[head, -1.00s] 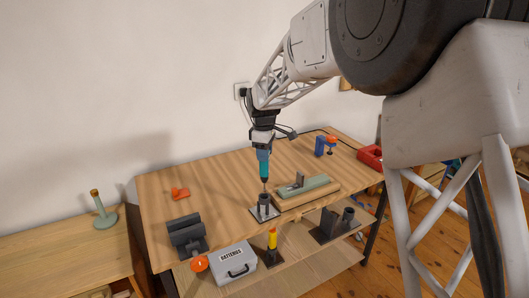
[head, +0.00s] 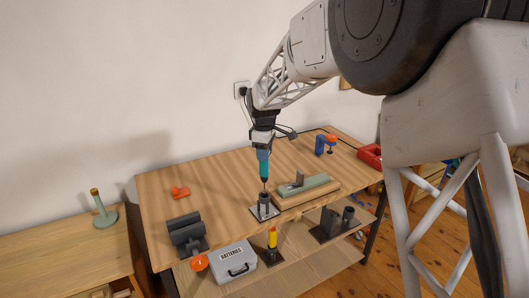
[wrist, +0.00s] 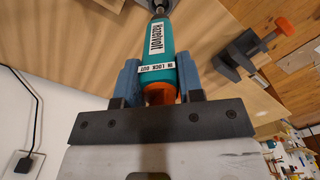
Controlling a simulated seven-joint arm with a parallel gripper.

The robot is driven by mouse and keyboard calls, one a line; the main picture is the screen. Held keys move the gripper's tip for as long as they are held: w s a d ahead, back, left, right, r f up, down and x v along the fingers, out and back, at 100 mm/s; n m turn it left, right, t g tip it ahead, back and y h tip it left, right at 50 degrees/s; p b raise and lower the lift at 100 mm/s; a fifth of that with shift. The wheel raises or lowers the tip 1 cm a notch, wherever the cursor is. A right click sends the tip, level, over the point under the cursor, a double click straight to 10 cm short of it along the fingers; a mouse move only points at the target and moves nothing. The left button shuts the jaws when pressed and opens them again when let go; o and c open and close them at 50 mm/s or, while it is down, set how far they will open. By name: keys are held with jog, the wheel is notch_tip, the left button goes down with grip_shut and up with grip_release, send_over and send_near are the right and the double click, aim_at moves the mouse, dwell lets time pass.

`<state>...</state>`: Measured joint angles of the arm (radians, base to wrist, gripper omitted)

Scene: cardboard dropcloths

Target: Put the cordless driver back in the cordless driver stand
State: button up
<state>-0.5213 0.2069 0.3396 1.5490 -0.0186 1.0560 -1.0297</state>
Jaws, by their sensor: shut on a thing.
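The teal cordless driver (head: 264,168) hangs upright in my gripper (head: 263,147), bit down. In the wrist view the driver (wrist: 160,50) lies between the two blue fingers of my gripper (wrist: 158,80), which are shut on its orange and teal body. Straight below it on the bench is a dark upright cup on a pale square base, which looks like the cordless driver stand (head: 263,208). The driver's thin bit reaches down to about the cup's mouth. I cannot tell whether its tip is inside. The teal body is above the cup.
A blue and orange clamp (head: 325,144) and red tray (head: 369,156) are farther right. A dark holder (head: 187,235) is front left, and a batteries case (head: 234,263) is below. The bench's back left is mostly clear.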

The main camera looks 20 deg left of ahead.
aim_at(264, 173)
jog(key=shift+f, duration=4.2)
jog(key=o, duration=1.1)
jog(key=shift+r, duration=3.9)
